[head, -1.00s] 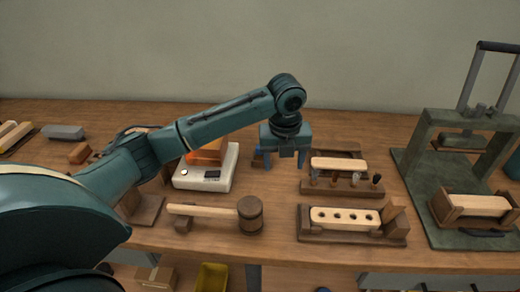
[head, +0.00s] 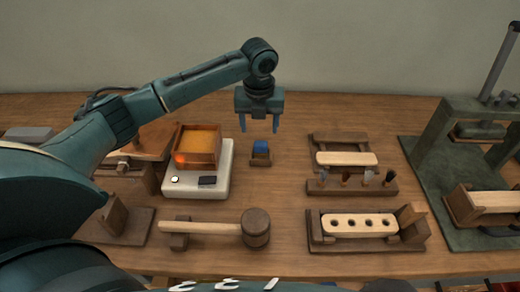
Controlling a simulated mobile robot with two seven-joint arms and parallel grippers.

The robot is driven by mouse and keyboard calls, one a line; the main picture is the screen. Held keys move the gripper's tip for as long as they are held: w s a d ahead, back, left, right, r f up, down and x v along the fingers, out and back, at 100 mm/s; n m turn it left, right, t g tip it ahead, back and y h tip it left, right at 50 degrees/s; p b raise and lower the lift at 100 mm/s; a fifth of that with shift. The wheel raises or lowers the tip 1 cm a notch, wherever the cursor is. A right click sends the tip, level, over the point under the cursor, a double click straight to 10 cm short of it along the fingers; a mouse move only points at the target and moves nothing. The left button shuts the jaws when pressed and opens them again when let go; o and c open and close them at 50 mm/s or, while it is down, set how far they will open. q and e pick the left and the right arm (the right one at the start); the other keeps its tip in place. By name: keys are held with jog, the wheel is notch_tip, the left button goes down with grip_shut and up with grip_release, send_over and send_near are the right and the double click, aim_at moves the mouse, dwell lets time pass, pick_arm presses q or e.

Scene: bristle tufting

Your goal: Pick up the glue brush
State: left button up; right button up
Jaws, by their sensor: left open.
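My left gripper (head: 259,127) is open and empty, pointing down above the table, with its two blue fingers apart. Just below it, a small blue item (head: 260,147) sits upright in a small wooden holder (head: 260,160). I cannot tell for sure whether this blue item is the glue brush. A gap shows between the fingertips and it. An orange-filled wooden box (head: 197,147), perhaps the glue, sits on a white heater-like unit (head: 222,175) to the left. My right gripper is not in view.
A wooden mallet (head: 255,228) lies in front. To the right are a rack of several small tufts (head: 350,188), a drilled block in a wooden jig (head: 360,225), and a pale block in a tray (head: 346,158). A green press (head: 440,150) stands far right.

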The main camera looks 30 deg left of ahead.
aim_at(261, 144)
pick_arm(q)
jog(key=f, duration=0.5)
jog(key=w+f, duration=0.1)
jog(key=f, duration=0.2)
jog(key=shift+f, duration=0.1)
jog(key=shift+c, duration=0.5)
jog(key=c, duration=1)
jog(key=shift+o, duration=0.2)
notch_tip(261, 144, up, 10)
jog(key=shift+r, duration=0.1)
jog(key=o, duration=0.4)
jog(key=c, duration=0.3)
